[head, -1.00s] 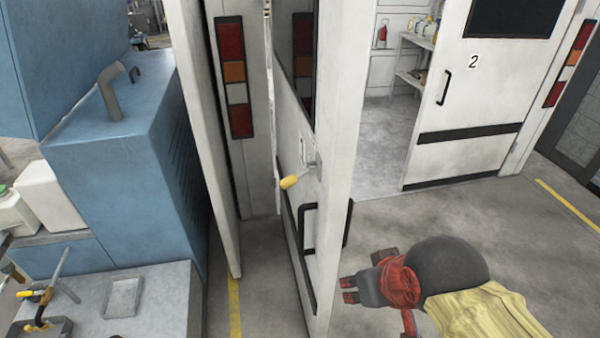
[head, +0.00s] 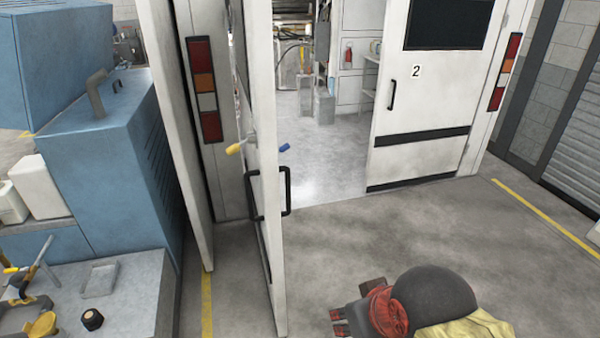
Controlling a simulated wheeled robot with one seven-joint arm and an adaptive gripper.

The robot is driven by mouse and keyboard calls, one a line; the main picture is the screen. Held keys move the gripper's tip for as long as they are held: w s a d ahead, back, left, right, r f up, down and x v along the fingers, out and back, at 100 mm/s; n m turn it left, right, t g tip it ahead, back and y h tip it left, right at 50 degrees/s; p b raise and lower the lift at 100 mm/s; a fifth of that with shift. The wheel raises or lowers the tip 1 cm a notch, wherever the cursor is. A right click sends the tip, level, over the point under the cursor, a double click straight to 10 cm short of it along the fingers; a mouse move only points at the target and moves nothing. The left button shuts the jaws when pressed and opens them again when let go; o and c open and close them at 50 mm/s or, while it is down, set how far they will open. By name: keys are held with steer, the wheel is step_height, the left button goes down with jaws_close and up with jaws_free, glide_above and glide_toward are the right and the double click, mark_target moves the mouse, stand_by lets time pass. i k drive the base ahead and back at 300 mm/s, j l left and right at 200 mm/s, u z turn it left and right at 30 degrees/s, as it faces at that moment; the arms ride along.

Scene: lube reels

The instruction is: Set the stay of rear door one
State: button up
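The white rear door without a visible number (head: 262,80) stands open, seen nearly edge-on. A yellow-ended lever (head: 233,149) sticks out on its left face and a blue-ended lever (head: 285,148) on its right. A black pull handle (head: 286,190) sits below them. I cannot make out the stay for certain; the left face is mostly hidden by the viewing angle. My gripper (head: 338,321), with red parts, is low in the view, right of the door's lower edge and apart from it. Its fingers are too small and foreshortened to tell open from shut.
Door 2 (head: 421,100) stands to the right beside the doorway. Blue machinery (head: 90,160) and a grey bench (head: 125,290) crowd the left. A white panel (head: 180,130) stands just left of the open door. The floor (head: 450,230) on the right is clear.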

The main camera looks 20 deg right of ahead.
mark_target(282, 148)
steer(key=k+l, duration=0.1)
steer(key=k, duration=0.2)
steer(key=k+l, duration=0.15)
steer(key=k, duration=0.15)
steer(key=i+l, duration=0.15)
steer(key=i, duration=0.4)
steer(key=i+l, duration=0.15)
steer(key=i, duration=0.4)
steer(key=i+l, duration=0.2)
steer(key=i, duration=0.35)
steer(key=i+l, duration=0.15)
steer(key=i, duration=0.4)
steer(key=i+l, duration=0.15)
steer(key=i, duration=0.4)
steer(key=u, duration=0.05)
